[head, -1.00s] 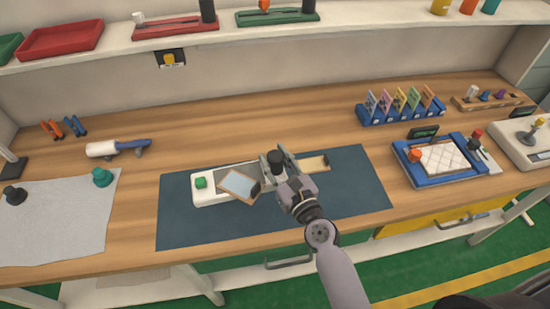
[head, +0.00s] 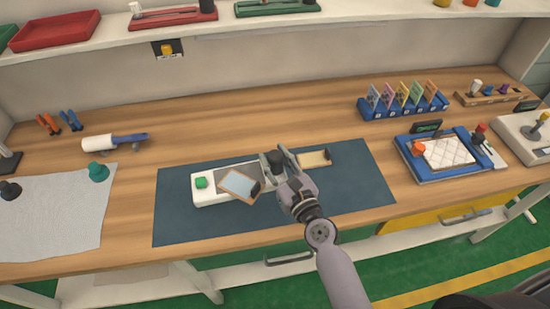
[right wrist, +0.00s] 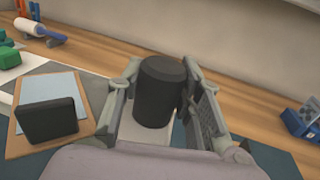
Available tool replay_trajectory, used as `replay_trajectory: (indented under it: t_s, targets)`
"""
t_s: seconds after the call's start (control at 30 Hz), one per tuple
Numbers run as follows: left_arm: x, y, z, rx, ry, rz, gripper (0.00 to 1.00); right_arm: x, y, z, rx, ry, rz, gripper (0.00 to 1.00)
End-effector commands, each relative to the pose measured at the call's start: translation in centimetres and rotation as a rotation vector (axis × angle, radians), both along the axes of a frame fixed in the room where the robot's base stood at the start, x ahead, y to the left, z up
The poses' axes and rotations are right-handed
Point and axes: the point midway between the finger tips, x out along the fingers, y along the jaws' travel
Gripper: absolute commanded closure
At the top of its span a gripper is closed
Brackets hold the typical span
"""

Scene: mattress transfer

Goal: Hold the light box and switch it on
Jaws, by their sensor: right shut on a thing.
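The light box (head: 207,198) is a long white box with a dark top, lying on the dark blue mat (head: 345,190). A green button (head: 201,183) sits at its left end; a green block shape also shows at the left edge of the right wrist view (right wrist: 9,57). A wood-framed pale panel (head: 238,184) with a black clip lies tilted across the box. My right gripper (head: 273,163) is shut on an upright black cylinder (right wrist: 159,92) at the box's right part; the fingers stand on either side of it. The cylinder's base is partly hidden. My left gripper is not in view.
A small wooden-topped piece (head: 315,159) lies right of the gripper. A white and blue roller (head: 113,142) is at the left, near a grey cloth (head: 55,220). A blue tray (head: 407,164) and a blue card rack (head: 388,114) stand at the right. The mat's front is clear.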

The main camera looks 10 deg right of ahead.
Motion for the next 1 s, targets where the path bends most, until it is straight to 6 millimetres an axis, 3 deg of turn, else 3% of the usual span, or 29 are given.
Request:
replay_trajectory:
  t_s: [1.0]
  targets:
    - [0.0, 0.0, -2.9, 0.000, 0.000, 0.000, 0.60, 0.1, 0.0, -2.9, 0.002, -0.004, -0.001, 1.00]
